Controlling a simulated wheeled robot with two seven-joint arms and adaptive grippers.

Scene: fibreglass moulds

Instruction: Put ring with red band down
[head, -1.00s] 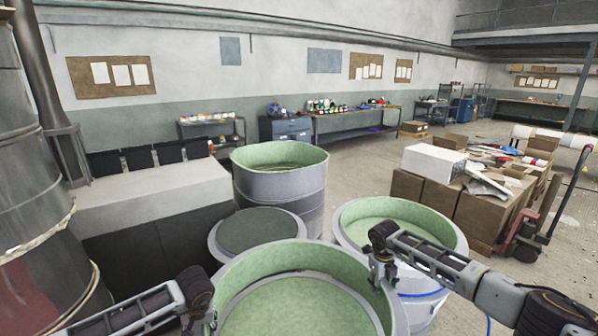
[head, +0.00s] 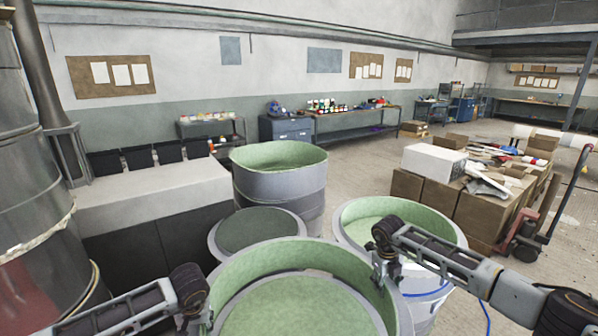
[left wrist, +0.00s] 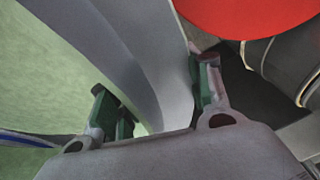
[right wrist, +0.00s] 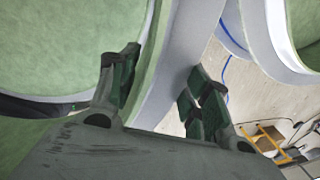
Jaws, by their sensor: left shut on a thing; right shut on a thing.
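A large ring (head: 290,258), grey outside and green inside, is at the bottom middle of the head view. Its near side is cut off, and no red band shows on it there. My left gripper (head: 206,318) is shut on its left wall, which shows between the fingers in the left wrist view (left wrist: 150,65). My right gripper (head: 381,278) is shut on its right wall, also between the fingers in the right wrist view (right wrist: 180,70). A green round surface (head: 300,312) lies inside and below the rim. Whether the ring touches anything beneath is hidden.
A green-topped round mould (head: 258,232), a tall grey drum (head: 280,190) and a white-sided tub (head: 350,215) stand close behind the ring. A large metal drum (head: 30,190) is at left. A loaded pallet (head: 470,207) is at right. A red surface (left wrist: 255,12) shows beside the ring.

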